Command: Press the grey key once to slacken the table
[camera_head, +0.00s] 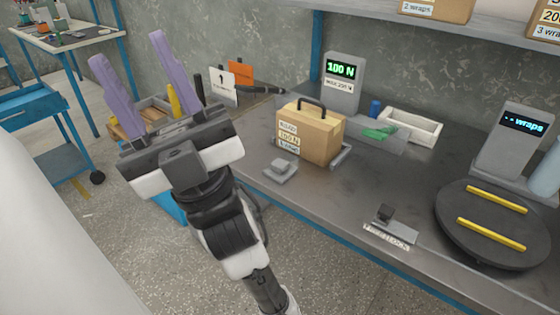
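A dark grey key (385,212) stands up from a small grey base near the bench's front edge, left of the turntable. A label plate in front of it seems to read "TABLE LOCK", though the letters are small. The round dark turntable (452,228) carries two yellow bars and sits at the right. A second small grey block (282,167) with a raised top lies on the bench in front of the cardboard box. My gripper (127,50), with two purple fingers spread wide, is open and empty at the upper left, well away from the key.
A cardboard box (309,135) with a dark handle stands mid-bench before a "100 N" display (342,80). A "-- wraps" display (512,145) stands behind the turntable. A white tray (412,127) sits at the back. Bare bench (345,190) lies between box and key.

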